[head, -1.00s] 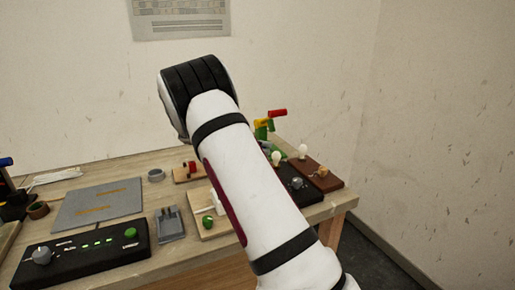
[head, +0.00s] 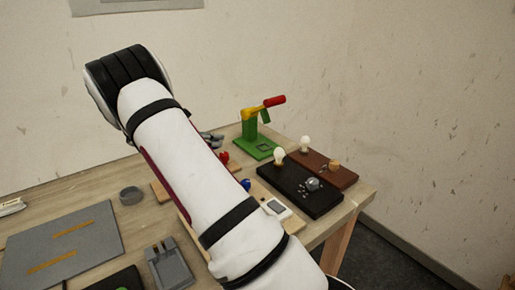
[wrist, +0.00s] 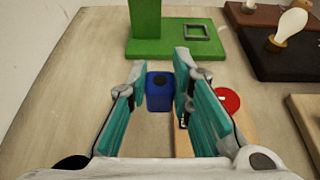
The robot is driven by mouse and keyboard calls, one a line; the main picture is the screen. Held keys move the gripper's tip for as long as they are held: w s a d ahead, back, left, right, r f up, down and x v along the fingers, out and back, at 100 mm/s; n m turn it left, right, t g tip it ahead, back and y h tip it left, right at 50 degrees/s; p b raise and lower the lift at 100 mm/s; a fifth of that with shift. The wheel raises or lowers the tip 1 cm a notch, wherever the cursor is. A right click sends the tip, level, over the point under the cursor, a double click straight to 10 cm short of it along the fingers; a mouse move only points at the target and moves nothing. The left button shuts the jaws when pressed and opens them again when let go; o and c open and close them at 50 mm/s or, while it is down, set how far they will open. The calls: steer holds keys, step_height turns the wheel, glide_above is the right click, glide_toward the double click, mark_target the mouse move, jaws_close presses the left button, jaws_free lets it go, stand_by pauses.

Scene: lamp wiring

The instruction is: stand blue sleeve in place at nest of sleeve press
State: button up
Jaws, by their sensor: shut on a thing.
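The blue sleeve (wrist: 159,98) is a small dark-blue block with a dark round top. In the wrist view it sits between the teal fingers of my gripper (wrist: 161,80), which is shut on it. The sleeve press is a green stand with a yellow head and red handle, whole in the head view (head: 254,130). Its green base (wrist: 170,42) lies ahead of the sleeve in the wrist view. The nest (wrist: 196,32), a raised square frame on that base, is empty, ahead and to the right of the sleeve.
A red round button (wrist: 229,98) on a wooden board is close to the right finger. A black board (head: 300,188) and a brown board (head: 325,166) with bulbs stand right of the press. A grey ring (head: 131,195) and grey mat (head: 60,250) are at left.

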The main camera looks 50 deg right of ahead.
steer(key=shift+d+f, duration=0.1)
steer(key=shift+f, duration=0.35)
steer(key=s+d, duration=0.2)
steer(key=d, duration=0.1)
steer(key=s+d, duration=0.3)
steer(key=d, duration=0.1)
steer(key=s+d+p, duration=0.1)
steer(key=s+d, duration=0.2)
steer(key=d, duration=0.1)
steer(key=s+d, duration=0.2)
steer(key=shift+d, duration=0.4)
steer(key=shift+s+d+f, duration=0.15)
steer(key=shift+f, duration=0.3)
steer(key=shift+s+d+f, duration=0.1)
steer(key=shift+d+f, duration=0.05)
steer(key=shift+f, duration=0.25)
jaws_close()
